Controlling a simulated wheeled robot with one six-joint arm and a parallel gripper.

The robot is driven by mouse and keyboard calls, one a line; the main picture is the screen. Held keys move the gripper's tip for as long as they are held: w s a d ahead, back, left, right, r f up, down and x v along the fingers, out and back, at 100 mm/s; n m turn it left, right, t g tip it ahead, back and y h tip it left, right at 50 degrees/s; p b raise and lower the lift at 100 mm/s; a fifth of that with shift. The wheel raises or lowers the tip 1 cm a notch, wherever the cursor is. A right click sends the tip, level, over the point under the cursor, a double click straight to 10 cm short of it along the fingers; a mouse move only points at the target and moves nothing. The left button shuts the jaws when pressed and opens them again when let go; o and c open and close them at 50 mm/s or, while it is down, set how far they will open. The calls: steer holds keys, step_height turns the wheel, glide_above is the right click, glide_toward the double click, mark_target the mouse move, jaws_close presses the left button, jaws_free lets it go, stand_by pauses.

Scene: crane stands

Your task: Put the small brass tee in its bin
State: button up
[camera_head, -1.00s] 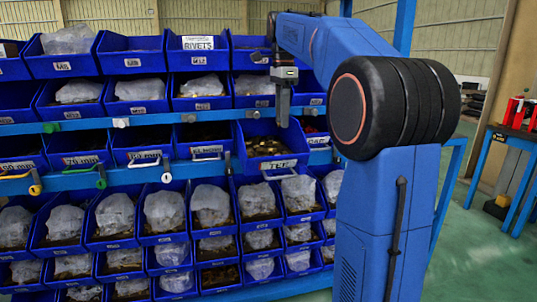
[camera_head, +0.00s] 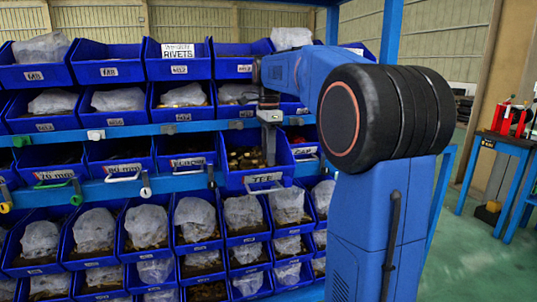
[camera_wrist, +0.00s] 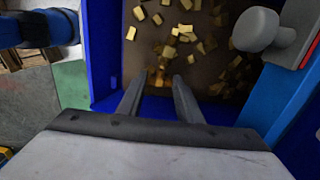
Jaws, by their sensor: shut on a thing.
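A small brass tee (camera_wrist: 160,77) shows between the fingertips of my gripper (camera_wrist: 157,80) in the wrist view. My gripper is shut on it; the fingers hide part of it. In the head view my gripper (camera_head: 270,148) points down into a pulled-out blue bin with a tees label (camera_head: 235,181). Several loose brass pieces (camera_head: 243,160) lie in that bin. They also show in the wrist view (camera_wrist: 185,38), beyond the fingertips. I cannot tell whether the held tee touches the bin floor.
Rows of blue bins (camera_head: 110,70) fill the rack, many with bagged parts. A rivets bin (camera_head: 180,68) is in the top row. Coloured handles (camera_head: 55,182) hang on the rail. A grey knob (camera_wrist: 258,28) stands beside the bin in the wrist view. A blue bench (camera_head: 505,145) is at right.

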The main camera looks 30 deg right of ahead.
steer(key=shift+f, duration=0.15)
steer(key=o, duration=1)
steer(key=shift+o, duration=0.2)
step_height(320, 180, up, 12)
